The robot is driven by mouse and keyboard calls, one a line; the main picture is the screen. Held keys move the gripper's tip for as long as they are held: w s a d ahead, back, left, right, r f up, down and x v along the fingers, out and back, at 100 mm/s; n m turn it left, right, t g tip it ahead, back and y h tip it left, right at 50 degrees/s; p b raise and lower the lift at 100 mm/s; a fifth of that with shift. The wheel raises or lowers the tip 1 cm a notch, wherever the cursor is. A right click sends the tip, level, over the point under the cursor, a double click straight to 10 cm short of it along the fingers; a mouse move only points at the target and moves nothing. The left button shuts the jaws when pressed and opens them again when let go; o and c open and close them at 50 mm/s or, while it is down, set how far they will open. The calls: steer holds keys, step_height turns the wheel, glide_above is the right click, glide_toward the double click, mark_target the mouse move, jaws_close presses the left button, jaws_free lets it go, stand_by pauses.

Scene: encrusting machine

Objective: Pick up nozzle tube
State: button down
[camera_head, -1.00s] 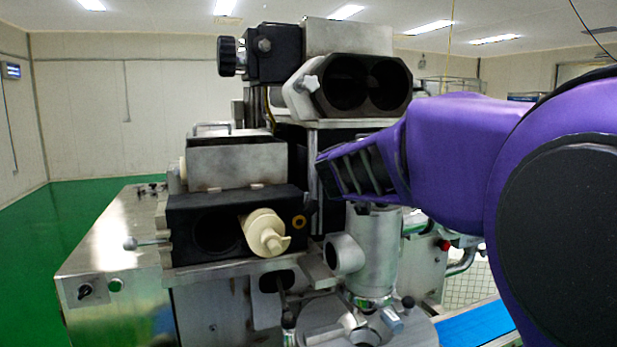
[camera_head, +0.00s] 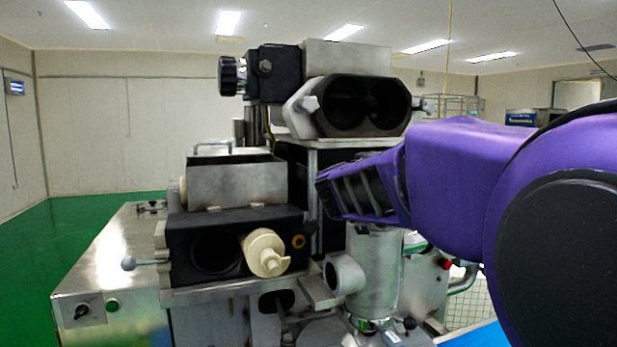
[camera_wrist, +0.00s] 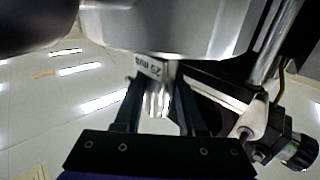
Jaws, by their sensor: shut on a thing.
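The nozzle tube (camera_head: 374,278) is a grey metal cylinder with a round side port (camera_head: 344,273), standing upright at the front of the machine in the head view. My gripper (camera_wrist: 157,104) shows in the wrist view, with its dark fingers on either side of a narrow metal piece with printed lettering (camera_wrist: 155,70). That piece joins a large metal body above it, which appears to be the tube. In the head view my purple wrist hides the tube's top and my fingertips.
The encrusting machine (camera_head: 236,186) fills the middle, with a black block (camera_head: 190,262) holding a cream plug (camera_head: 265,253) left of the tube. Black twin openings (camera_head: 362,105) sit above my wrist. Knobs and fittings crowd the tube's base. Open green floor (camera_head: 45,260) lies left.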

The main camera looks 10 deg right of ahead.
step_height(320, 180, up, 18)
steer(key=p, duration=0.2)
stand_by(0.4)
